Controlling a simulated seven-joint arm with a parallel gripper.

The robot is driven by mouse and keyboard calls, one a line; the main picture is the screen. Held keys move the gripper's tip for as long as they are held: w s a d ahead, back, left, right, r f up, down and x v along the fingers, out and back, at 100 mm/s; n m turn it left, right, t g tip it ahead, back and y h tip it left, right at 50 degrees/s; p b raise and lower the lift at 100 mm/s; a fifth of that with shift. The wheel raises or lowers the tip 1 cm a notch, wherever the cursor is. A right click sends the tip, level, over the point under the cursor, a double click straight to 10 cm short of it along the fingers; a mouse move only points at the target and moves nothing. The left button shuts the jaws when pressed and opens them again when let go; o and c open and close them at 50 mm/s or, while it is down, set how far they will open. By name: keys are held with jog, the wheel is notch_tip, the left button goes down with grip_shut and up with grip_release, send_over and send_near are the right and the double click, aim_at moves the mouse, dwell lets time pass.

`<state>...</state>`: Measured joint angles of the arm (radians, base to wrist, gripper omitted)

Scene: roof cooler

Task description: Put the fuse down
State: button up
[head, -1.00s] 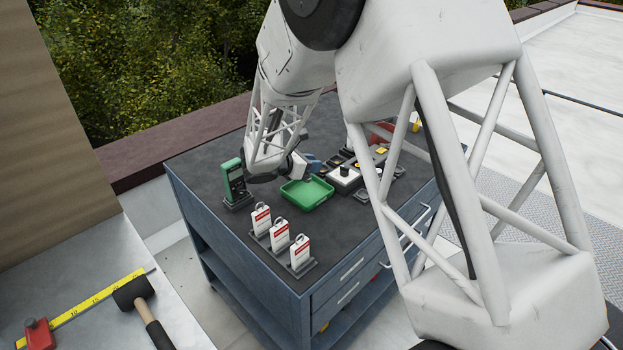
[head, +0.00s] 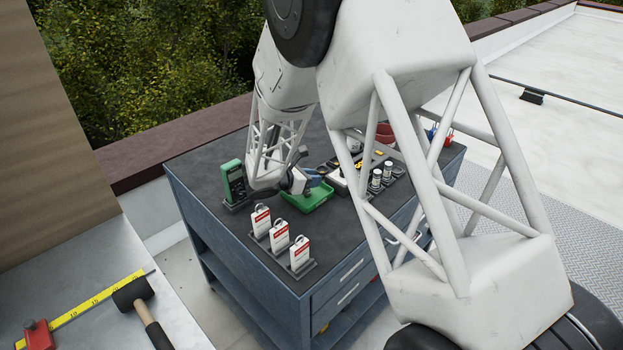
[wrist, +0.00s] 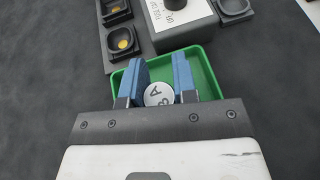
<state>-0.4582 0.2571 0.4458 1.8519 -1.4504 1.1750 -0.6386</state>
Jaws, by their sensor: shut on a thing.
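The fuse shows in the wrist view as a round pale end with dark lettering (wrist: 158,95), between the two blue fingers. My gripper (wrist: 160,80) is shut on it. The green tray (wrist: 212,72) lies under the fingers and the fuse; whether the fuse touches its floor I cannot tell. In the head view my gripper (head: 312,181) is low over the green tray (head: 309,203), at its far side, and the fuse is hidden there.
Several red-and-white tags (head: 279,237) stand in a rack in front of the tray. A green meter (head: 233,181) stands to the left. Two pale-topped cylinders (head: 376,178) stand in holders to the right. A grey block with a black knob (wrist: 180,22) is beyond the tray.

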jog(key=shift+f, duration=0.15)
jog(key=o, duration=0.9)
jog(key=shift+r, duration=0.2)
jog(key=v, duration=1.2)
dwell(0.5)
